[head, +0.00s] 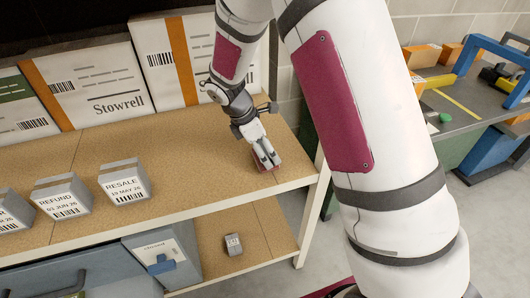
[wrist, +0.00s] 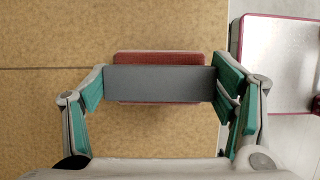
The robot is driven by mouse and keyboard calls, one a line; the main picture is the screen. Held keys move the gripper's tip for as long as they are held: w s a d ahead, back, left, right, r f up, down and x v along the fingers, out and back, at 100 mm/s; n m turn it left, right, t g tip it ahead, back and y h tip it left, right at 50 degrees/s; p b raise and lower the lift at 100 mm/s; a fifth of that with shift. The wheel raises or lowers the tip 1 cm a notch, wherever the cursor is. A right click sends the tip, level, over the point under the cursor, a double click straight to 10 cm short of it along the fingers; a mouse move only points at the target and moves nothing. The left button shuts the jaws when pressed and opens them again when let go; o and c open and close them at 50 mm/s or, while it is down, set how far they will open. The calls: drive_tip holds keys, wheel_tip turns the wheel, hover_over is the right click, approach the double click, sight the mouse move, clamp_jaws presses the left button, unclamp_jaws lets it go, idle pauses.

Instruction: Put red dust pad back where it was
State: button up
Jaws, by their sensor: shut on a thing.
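The red dust pad (wrist: 160,57) shows in the wrist view as a dull red slab with a grey block-like top (wrist: 160,83). My gripper (wrist: 160,85) is shut on it, with a teal-lined finger at each end of the grey part. In the head view my gripper (head: 267,162) points down at the right end of the upper cork-coloured shelf (head: 215,165). A little of the red pad (head: 276,166) shows by the fingertips. It is at or just above the shelf surface; I cannot tell whether it touches.
Blocks labelled RESALE (head: 125,181) and REFUND (head: 62,197) stand at the left on the shelf. Large white boxes (head: 95,85) line its back. A small grey item (head: 233,244) lies on the lower shelf, beside a blue-grey bin (head: 163,258). The shelf middle is clear.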

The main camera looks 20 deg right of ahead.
drive_tip(key=shift+f, duration=0.8)
drive_tip(key=o, duration=1.4)
drive_tip(key=shift+f, duration=0.15)
